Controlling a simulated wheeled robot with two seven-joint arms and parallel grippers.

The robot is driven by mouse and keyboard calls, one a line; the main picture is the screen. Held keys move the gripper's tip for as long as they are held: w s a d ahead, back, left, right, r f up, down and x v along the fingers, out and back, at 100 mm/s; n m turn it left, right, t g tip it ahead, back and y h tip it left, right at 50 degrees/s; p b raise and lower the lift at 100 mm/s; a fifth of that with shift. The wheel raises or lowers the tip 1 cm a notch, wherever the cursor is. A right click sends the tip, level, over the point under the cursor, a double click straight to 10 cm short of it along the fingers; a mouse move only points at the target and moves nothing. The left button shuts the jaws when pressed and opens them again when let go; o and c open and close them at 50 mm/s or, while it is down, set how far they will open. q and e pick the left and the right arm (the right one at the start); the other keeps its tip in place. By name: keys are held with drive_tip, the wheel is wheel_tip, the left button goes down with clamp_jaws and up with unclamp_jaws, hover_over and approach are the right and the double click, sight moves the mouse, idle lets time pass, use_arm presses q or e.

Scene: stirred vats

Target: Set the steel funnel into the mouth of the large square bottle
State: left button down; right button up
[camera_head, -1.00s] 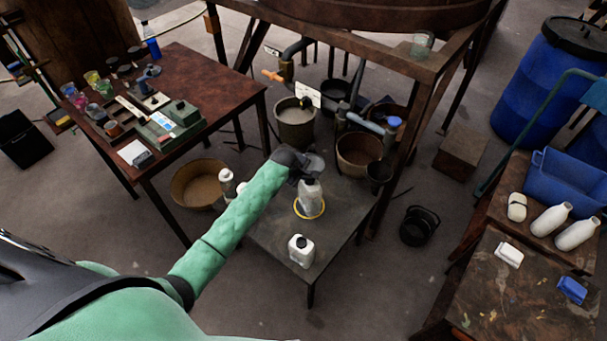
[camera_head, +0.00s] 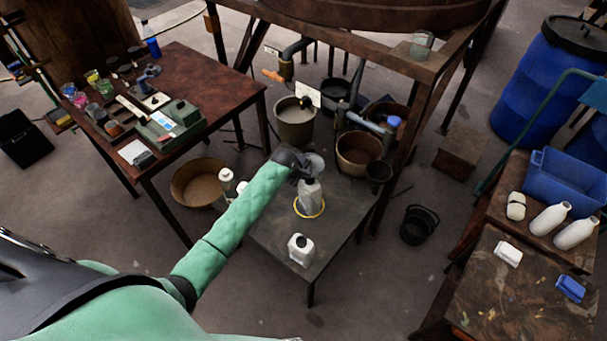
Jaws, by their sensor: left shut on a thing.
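The large square bottle (camera_head: 310,198) is pale and translucent and stands upright on a low grey table, with a yellow ring (camera_head: 321,213) around its base. My left gripper (camera_head: 305,174) is directly above it, shut on the steel funnel (camera_head: 317,163), a small grey cone. The funnel is over the bottle's mouth. The gripper hides the spout and most of the mouth, so I cannot tell whether the spout is inside. My right gripper is out of view.
A smaller white bottle (camera_head: 300,249) stands on the low table (camera_head: 268,230) nearer me. More white bottles (camera_head: 226,178) are at its left edge. Buckets (camera_head: 296,122) stand behind. The table's right part is clear. A wooden frame (camera_head: 410,140) rises behind right.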

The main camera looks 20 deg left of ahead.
use_arm(q)
drive_tip(key=shift+f, duration=1.15)
idle(0.6)
drive_tip(key=c, duration=1.5)
unclamp_jaws()
drive_tip(key=shift+o, duration=0.2)
